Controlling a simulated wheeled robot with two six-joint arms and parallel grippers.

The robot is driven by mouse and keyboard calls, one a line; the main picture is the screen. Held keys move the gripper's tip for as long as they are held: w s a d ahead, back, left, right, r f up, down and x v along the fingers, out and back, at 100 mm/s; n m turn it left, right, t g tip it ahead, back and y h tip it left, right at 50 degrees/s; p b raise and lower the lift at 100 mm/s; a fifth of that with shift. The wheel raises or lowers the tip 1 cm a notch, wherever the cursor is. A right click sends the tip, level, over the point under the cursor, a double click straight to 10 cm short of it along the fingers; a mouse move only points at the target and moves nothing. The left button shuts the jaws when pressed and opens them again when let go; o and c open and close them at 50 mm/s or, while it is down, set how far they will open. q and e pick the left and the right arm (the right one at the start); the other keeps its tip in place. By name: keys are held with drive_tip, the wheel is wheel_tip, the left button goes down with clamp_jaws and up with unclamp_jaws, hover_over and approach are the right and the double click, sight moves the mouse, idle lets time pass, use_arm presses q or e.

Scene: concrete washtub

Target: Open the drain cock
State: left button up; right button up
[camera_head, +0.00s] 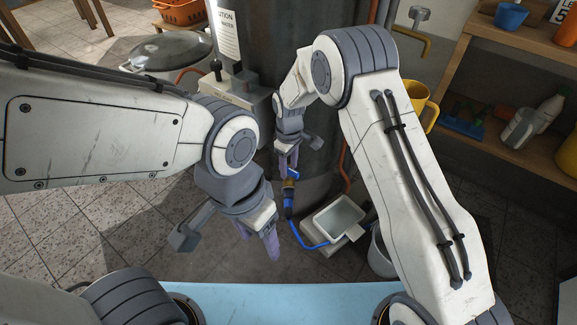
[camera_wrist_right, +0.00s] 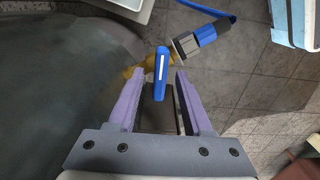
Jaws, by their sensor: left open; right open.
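The drain cock (camera_head: 289,184) is a brass valve low on the dark metal tank, with a blue lever and a blue hose fitting. In the right wrist view its blue lever (camera_wrist_right: 161,75) stands between the purple fingers of my right gripper (camera_wrist_right: 157,73), with a visible gap on either side. The brass body (camera_wrist_right: 133,73) lies behind the fingers, partly hidden by them. My right gripper is open, just above the cock in the head view. My left gripper (camera_head: 228,243) is open and empty, to the lower left of the cock.
A blue hose (camera_head: 300,236) runs from the cock to a grey basin (camera_head: 339,218) on the tiled floor. A bucket (camera_head: 380,252) stands right of it. Shelves (camera_head: 500,125) with bottles are at the right. A lidded pot (camera_head: 172,52) is at the back left.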

drive_tip(key=shift+c, duration=0.3)
clamp_jaws()
drive_tip(key=m+p, duration=0.1)
drive_tip(key=p, duration=0.1)
drive_tip(key=shift+r+m+p, duration=0.25)
drive_tip(key=shift+m+p, duration=0.05)
drive_tip(key=shift+m, duration=0.1)
drive_tip(key=m+p, duration=0.2)
drive_tip(key=shift+m, duration=0.3)
drive_tip(key=m+p, duration=0.2)
drive_tip(key=m, duration=0.1)
drive_tip(key=shift+w+f+p, duration=0.1)
drive_tip(key=shift+p, duration=0.2)
drive_tip(key=shift+f+m+p, duration=0.1)
drive_tip(key=shift+m+p, duration=0.45)
drive_tip(key=shift+m, duration=0.65)
